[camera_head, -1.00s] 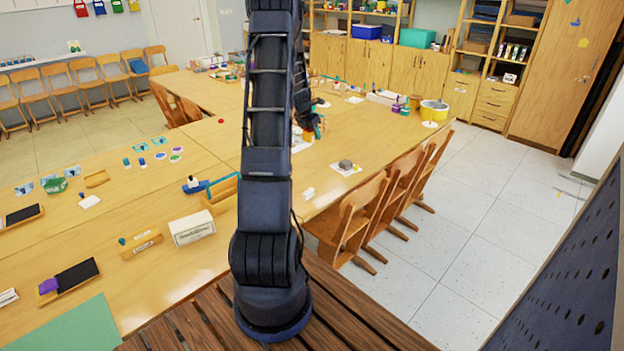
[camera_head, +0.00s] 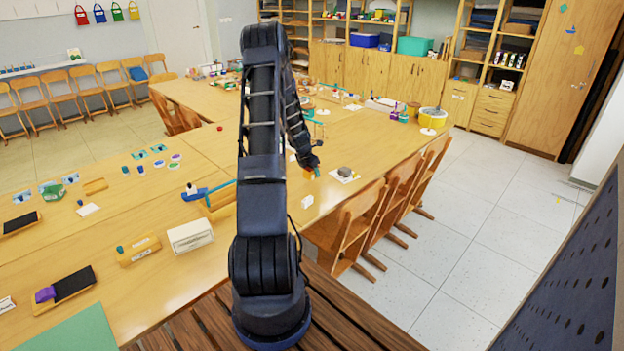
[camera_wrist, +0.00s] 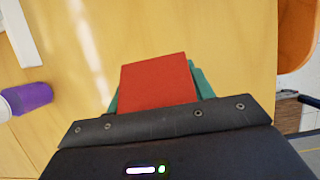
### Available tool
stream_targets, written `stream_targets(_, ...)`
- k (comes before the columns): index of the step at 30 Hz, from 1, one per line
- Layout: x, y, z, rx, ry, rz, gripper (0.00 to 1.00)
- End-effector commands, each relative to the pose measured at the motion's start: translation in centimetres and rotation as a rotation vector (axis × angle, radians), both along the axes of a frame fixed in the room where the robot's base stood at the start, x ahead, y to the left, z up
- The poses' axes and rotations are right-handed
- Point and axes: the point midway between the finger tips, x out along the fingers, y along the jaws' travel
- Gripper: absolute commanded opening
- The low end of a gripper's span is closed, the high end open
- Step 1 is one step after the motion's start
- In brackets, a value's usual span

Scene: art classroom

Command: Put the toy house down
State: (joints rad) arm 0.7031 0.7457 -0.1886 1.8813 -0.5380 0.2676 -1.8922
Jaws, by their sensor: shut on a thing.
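My gripper (camera_head: 307,161) hangs at the end of my arm over the right part of the long wooden table (camera_head: 245,190). In the wrist view my gripper (camera_wrist: 160,122) is shut on the toy house (camera_wrist: 157,84), seen as a flat red face with green parts showing at both sides. A small bit of the toy house shows orange-red under my gripper in the head view (camera_head: 313,173). The bare tabletop lies beneath it; I cannot tell whether it touches the table.
A grey lump on white paper (camera_head: 345,172) and a small white block (camera_head: 307,201) lie near my gripper. Wooden chairs (camera_head: 358,227) line the right table edge. A purple-and-white object (camera_wrist: 28,98) shows at left in the wrist view. The table has clear patches between items.

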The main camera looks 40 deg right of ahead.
Motion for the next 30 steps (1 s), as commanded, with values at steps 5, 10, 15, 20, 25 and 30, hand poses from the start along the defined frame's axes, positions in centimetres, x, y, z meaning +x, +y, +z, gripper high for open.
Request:
stream_targets(5,0.0,0.0,-0.9,0.000,0.001,0.000,0.28)
stream_targets(10,0.0,0.1,-2.9,0.002,0.002,-0.001,0.28)
stream_targets(15,0.0,0.0,-4.2,0.000,0.001,-0.001,0.28)
stream_targets(20,0.0,0.0,-4.2,0.000,0.000,-0.001,0.28)
stream_targets(25,0.0,0.0,-4.4,0.000,0.000,-0.001,0.28)
stream_targets(30,0.0,0.0,-4.4,0.000,-0.001,-0.002,0.74)
